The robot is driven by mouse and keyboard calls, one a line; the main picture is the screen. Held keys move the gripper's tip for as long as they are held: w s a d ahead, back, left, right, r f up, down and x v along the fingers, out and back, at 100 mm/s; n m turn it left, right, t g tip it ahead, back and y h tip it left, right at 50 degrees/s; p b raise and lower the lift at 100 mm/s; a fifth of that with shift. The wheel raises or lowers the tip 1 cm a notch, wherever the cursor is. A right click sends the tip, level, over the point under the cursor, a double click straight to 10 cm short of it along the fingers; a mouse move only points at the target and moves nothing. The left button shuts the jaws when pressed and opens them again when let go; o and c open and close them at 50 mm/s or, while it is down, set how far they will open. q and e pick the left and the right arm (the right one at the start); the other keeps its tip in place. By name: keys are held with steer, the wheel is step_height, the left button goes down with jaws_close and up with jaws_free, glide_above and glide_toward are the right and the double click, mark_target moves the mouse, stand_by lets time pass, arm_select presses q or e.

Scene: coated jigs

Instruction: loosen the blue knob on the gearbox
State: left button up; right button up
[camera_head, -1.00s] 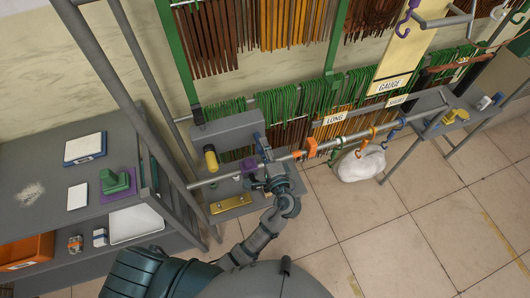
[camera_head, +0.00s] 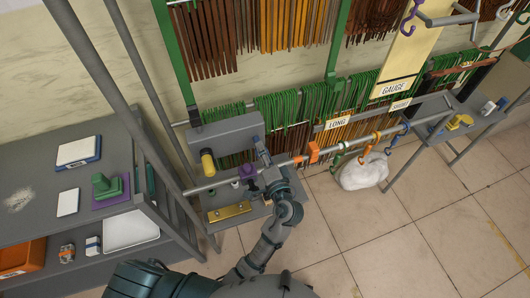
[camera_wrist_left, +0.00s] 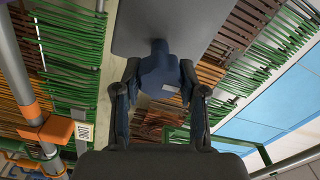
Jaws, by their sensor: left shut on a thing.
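The gearbox (camera_head: 225,130) is a grey box beside the rail in the head view, with a yellow knob (camera_head: 208,162) on its front. In the left wrist view the grey gearbox body (camera_wrist_left: 165,25) fills the top centre. The blue knob (camera_wrist_left: 160,72) sticks out of it on a short stem. My left gripper (camera_wrist_left: 158,92) is shut on the blue knob, one finger on each side. In the head view my left gripper (camera_head: 265,155) is at the gearbox's right end and mostly hides the knob. My right gripper is in neither view.
A horizontal rail (camera_head: 330,146) with orange and purple (camera_head: 248,171) clamps runs close to my left gripper. A brass bar (camera_head: 230,211) lies on the small shelf below. A grey workbench (camera_head: 30,170) stands at left.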

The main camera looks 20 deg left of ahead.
arm_select(q)
steer(key=shift+a, duration=0.1)
steer(key=o, duration=0.9)
steer(key=shift+o, duration=1.3)
steer(key=shift+w, duration=0.1)
steer(key=shift+w+a+f, duration=0.1)
steer(key=shift+a+f, duration=0.05)
steer(key=v, duration=0.7)
steer(key=shift+s+d, duration=0.2)
steer(key=shift+s, duration=0.05)
steer(key=shift+a, duration=0.1)
